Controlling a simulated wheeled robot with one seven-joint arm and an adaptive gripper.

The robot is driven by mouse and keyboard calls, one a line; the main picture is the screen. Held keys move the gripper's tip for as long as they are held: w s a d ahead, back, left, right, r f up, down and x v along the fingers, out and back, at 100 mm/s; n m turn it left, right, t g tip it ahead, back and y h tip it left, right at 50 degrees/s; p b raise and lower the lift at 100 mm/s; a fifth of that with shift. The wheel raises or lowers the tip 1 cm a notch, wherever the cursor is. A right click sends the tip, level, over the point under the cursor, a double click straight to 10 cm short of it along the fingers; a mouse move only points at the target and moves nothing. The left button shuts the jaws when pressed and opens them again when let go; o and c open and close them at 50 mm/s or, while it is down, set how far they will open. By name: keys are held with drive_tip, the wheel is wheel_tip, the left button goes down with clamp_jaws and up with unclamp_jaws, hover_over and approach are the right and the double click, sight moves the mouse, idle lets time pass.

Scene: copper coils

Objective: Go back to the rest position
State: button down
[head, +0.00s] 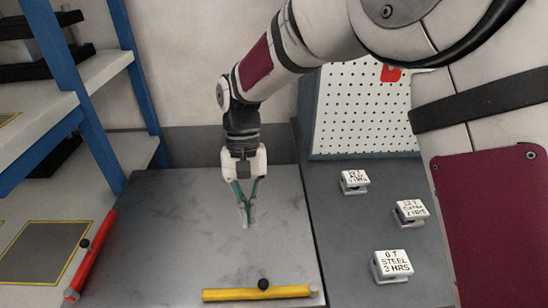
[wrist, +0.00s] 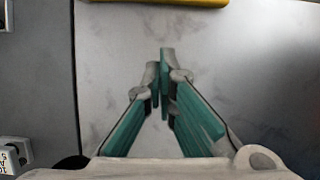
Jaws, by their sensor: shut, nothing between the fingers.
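My gripper (head: 246,222) hangs above the grey table surface (head: 180,240), pointing down, with its green-lined fingers shut and nothing between them. In the wrist view the two fingertips (wrist: 163,62) meet over the bare light surface. My arm reaches in from the upper right in the head view.
A yellow bar (head: 258,293) lies at the table's front and a red bar (head: 90,255) along its left edge. White labelled blocks (head: 355,182), (head: 411,212), (head: 392,265) stand on the darker strip at right. A blue-framed shelf (head: 85,100) stands left; a pegboard (head: 365,105) stands behind.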

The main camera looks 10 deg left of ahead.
drive_tip(key=shift+d, duration=0.1)
drive_tip(key=s+d+r+m+t+y+p, duration=0.15)
drive_tip(key=d+r+t, duration=0.25)
drive_tip(key=d+r, duration=1.3)
drive_tip(key=s+d+m+t, duration=0.2)
drive_tip(key=s+d+t, duration=0.2)
drive_tip(key=s+d, duration=0.9)
drive_tip(key=d, duration=0.3)
drive_tip(key=shift+s+d+r+p, duration=0.25)
drive_tip(key=shift+p, duration=0.05)
drive_tip(key=c, duration=2.4)
unclamp_jaws()
